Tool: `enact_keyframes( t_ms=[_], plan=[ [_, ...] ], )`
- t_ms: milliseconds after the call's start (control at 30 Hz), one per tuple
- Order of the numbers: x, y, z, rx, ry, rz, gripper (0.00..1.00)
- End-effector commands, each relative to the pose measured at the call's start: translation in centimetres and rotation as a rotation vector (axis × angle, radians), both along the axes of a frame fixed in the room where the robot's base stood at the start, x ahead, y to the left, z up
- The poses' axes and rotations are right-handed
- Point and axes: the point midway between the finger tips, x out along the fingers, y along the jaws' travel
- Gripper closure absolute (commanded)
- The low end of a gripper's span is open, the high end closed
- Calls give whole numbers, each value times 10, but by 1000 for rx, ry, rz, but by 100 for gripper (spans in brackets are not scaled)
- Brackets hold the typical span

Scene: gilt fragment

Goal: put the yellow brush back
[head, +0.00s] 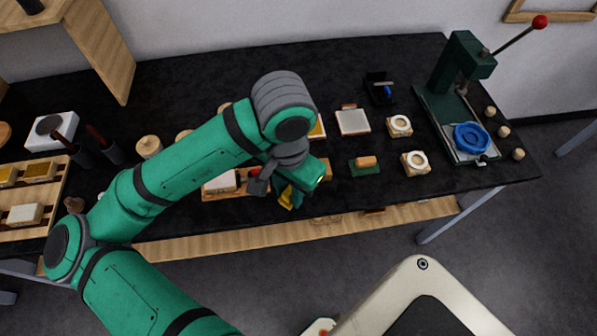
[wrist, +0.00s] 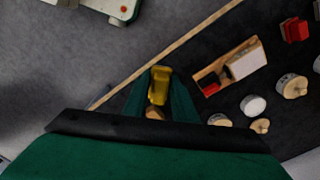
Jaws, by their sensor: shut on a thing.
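The yellow brush (wrist: 159,84) is between the two dark green fingers of my gripper (wrist: 160,92) in the wrist view. A small tan wooden part shows just below the yellow part, close to the palm. In the head view my gripper (head: 290,192) hangs near the front edge of the bench, and a bit of yellow brush (head: 286,198) shows under it. The gripper is shut on the brush. My arm hides part of the bench behind it, and most of the brush is hidden in the head view.
A wooden holder (wrist: 205,84) with a white block and a red part lies beside my gripper on the black bench (head: 330,85). A wooden tray (head: 48,190) with yellow-topped blocks is at left. A green press (head: 455,75) with a blue ring stands at right. Round wooden pieces are scattered about.

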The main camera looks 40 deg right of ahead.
Motion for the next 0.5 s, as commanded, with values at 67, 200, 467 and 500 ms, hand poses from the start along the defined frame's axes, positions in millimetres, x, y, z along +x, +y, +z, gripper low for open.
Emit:
enact_keyframes(
  t_ms=[67,200,467,500],
  plan=[
    [12,-10,-7,3,3,3,97],
    [35,-28,-21,3,2,5,97],
    [71,-59,-55,2,3,4,97],
    [75,-62,-61,3,2,3,97]
  ],
)
